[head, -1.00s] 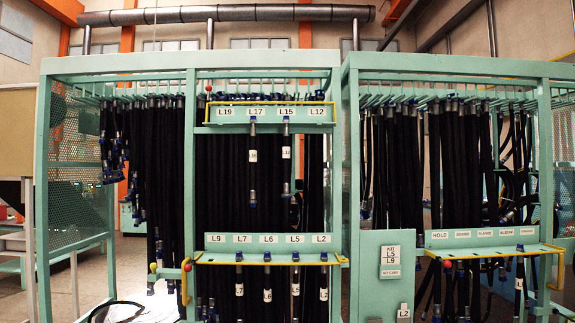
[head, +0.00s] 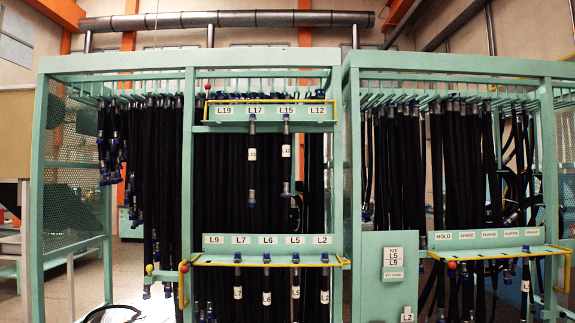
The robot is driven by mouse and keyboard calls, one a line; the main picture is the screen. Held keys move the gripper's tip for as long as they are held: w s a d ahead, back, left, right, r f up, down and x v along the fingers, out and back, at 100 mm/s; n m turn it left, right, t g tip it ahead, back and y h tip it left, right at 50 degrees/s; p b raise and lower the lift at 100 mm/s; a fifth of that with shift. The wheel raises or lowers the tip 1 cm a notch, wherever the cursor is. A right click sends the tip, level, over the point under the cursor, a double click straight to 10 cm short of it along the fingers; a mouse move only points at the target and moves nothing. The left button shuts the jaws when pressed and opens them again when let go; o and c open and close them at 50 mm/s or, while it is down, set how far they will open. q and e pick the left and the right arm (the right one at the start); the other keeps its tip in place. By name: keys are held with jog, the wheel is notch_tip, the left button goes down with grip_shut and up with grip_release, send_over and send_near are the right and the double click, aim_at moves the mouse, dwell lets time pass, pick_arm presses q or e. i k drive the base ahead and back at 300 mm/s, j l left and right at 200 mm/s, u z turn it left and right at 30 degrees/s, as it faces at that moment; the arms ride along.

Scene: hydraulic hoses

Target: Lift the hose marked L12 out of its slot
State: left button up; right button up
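A short black hose (head: 286,172) hangs from the upper green shelf of the middle rack, below the plate marked L15. Its white tag (head: 286,151) seems to read L12. The upper shelf's slot plate marked L12 (head: 317,111) is at the right end, and no tagged hose shows in front below it. Another tagged hose (head: 252,170) hangs below the L17 plate; its tag is too small to read surely. Neither of my grippers is in view.
The lower shelf (head: 268,250), marked L9 to L2, holds several tagged hoses and has a yellow rail (head: 225,263). A green panel with a kit card (head: 393,255) stands to the right. More black hoses hang left and right. A post (head: 188,180) divides the bays.

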aim_at(286, 149)
jog(key=i, duration=2.15)
jog(key=j, duration=0.45)
jog(key=k+j+u, duration=0.1)
jog(key=j, duration=0.3)
